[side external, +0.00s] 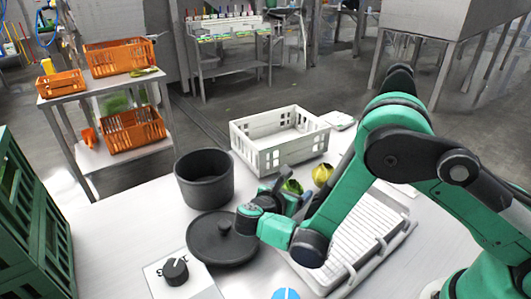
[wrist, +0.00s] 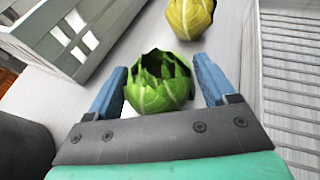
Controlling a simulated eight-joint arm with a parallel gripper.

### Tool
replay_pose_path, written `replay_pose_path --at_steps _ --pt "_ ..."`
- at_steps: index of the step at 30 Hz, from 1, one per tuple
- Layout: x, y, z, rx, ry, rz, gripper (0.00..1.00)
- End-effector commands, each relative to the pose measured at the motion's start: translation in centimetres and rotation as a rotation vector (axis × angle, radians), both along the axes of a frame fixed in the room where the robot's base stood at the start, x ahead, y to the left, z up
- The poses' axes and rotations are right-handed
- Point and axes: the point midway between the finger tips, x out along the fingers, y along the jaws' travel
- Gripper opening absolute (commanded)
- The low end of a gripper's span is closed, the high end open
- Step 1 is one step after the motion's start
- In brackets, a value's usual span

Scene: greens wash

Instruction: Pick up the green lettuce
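The green lettuce (wrist: 160,92) is a round, leafy head that sits between my gripper's two blue fingers in the wrist view. It reaches close to both fingers; I cannot tell whether they touch it. My gripper (wrist: 159,62) is spread wide. In the side view, the green lettuce (side external: 292,187) is low over the table just beyond my gripper (side external: 279,183), which partly hides it. A yellow-green head (wrist: 190,16) lies farther out, and also shows in the side view (side external: 322,174).
A white crate (side external: 262,150) stands behind the lettuce. A dark pot (side external: 204,185) and its lid (side external: 222,240) are to the left. A ribbed white rack (side external: 362,240) lies under my arm at right. A green crate (side external: 30,225) is at far left.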

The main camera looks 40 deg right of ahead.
Motion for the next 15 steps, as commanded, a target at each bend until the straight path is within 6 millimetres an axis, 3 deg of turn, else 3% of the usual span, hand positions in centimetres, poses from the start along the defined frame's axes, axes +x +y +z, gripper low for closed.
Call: replay_pose_path --at_steps 1,3,4,15 --pt "0.00 0.01 0.00 0.000 0.000 0.000 0.46" --pt "-0.01 0.01 0.02 0.000 0.000 0.000 0.26" --pt "-0.01 0.01 0.02 -0.001 0.000 0.000 0.22" --pt "-0.01 0.02 0.51 0.000 0.000 0.000 0.21"
